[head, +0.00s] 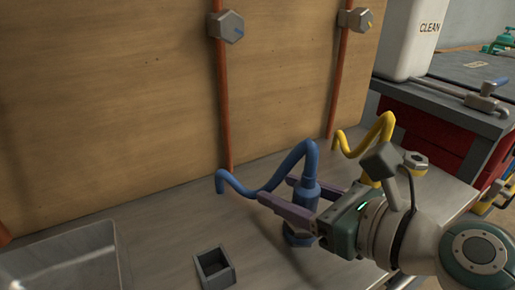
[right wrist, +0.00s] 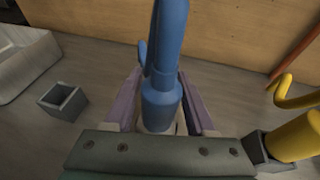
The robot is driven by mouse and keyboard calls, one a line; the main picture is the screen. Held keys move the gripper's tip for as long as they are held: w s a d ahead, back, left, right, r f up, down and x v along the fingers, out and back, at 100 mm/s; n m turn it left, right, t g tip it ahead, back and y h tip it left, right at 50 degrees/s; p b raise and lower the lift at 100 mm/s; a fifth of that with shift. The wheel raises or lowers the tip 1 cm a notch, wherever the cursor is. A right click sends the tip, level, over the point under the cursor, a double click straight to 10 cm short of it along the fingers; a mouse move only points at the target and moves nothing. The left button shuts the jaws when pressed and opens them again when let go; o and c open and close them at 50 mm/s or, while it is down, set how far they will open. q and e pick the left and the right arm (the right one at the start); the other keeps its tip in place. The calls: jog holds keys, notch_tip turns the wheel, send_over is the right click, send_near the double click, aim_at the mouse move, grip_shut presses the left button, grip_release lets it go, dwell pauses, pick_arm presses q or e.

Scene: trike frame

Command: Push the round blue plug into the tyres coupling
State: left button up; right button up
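The round blue plug (head: 303,193) stands upright low over the bench, with a curved blue hose (head: 262,185) rising from its top and bending left. My right gripper (head: 272,188) has its two purple fingers on either side of the plug, reaching past it. In the right wrist view the plug (right wrist: 161,105) sits between the fingers, with slim gaps beside it. Its lower end is partly hidden by the gripper. My left gripper is out of view.
A yellow plug with a curved yellow hose (head: 372,137) stands close to the right of my right gripper. An empty square grey holder (head: 214,270) and a clear tray (head: 65,262) are on the bench at left. Copper pipes (head: 224,110) run up the panel.

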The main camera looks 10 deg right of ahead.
aim_at(316, 203)
jog(key=shift+o, duration=1.4)
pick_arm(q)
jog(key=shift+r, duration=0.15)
pick_arm(e)
jog(key=shift+s+d+r, duration=0.1)
jog(key=shift+s+d, duration=0.05)
jog(key=shift+s, duration=0.15)
pick_arm(q)
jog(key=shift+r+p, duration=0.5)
jog(key=shift+p, duration=0.15)
pick_arm(e)
jog(key=v, duration=0.9)
jog(key=shift+r, duration=0.1)
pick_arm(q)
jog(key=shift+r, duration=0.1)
pick_arm(e)
jog(key=shift+r, duration=0.1)
